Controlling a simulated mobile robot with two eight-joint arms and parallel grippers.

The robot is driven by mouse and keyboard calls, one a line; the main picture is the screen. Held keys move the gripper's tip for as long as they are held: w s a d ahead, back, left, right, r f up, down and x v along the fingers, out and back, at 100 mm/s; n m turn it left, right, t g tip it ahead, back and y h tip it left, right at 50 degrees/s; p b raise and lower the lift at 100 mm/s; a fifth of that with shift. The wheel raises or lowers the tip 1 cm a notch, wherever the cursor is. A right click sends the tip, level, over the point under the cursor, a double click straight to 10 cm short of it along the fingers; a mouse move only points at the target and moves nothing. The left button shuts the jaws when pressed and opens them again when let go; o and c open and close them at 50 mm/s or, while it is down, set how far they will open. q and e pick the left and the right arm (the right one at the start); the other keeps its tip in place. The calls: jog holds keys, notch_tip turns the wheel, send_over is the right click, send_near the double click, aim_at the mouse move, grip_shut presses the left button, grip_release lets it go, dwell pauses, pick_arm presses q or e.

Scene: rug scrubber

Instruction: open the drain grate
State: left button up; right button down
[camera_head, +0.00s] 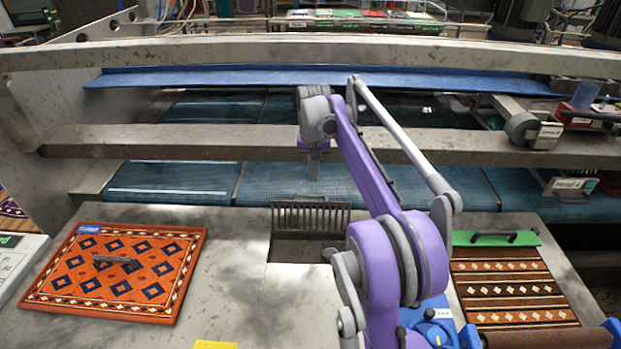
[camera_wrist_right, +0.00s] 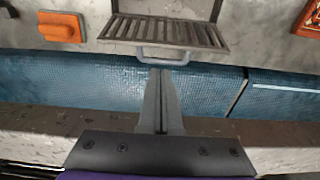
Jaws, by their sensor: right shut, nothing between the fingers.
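The drain grate (camera_head: 310,215) is a dark metal panel of slats at the middle of the grey table's far edge. Its slats stand along the far side of a shallow recess (camera_head: 300,248) and look raised from it; the exact angle is unclear. In the right wrist view the grate (camera_wrist_right: 165,33) shows with a grey loop handle (camera_wrist_right: 165,58) on the edge nearest me. My right gripper (camera_head: 313,173) is shut and empty, just beyond the grate over the blue strip. In the wrist view its fingertips (camera_wrist_right: 160,75) are close to the handle; contact is unclear. My left gripper is out of view.
An orange patterned rug panel (camera_head: 113,270) lies left on the table (camera_head: 225,240). A brown striped panel (camera_head: 512,285) with a green edge lies right. Beyond are a blue mesh belt (camera_head: 185,183) and a grey crossbeam (camera_head: 220,142).

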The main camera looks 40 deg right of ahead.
aim_at(313, 204)
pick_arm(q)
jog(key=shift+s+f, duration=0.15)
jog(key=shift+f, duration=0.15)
pick_arm(e)
notch_tip(313, 204, down, 8)
jog(key=shift+w+d, duration=0.2)
jog(key=shift+w, duration=0.05)
jog(key=shift+s+a+t+h+b, duration=0.3)
jog(key=shift+s+a+t+b, duration=0.1)
jog(key=shift+s+a+b, duration=0.05)
jog(key=shift+s+a+r, duration=0.35)
jog(key=shift+s+a, duration=0.2)
jog(key=shift+s, duration=0.2)
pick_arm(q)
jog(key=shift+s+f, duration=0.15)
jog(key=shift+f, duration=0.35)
pick_arm(e)
jog(key=shift+w, duration=0.1)
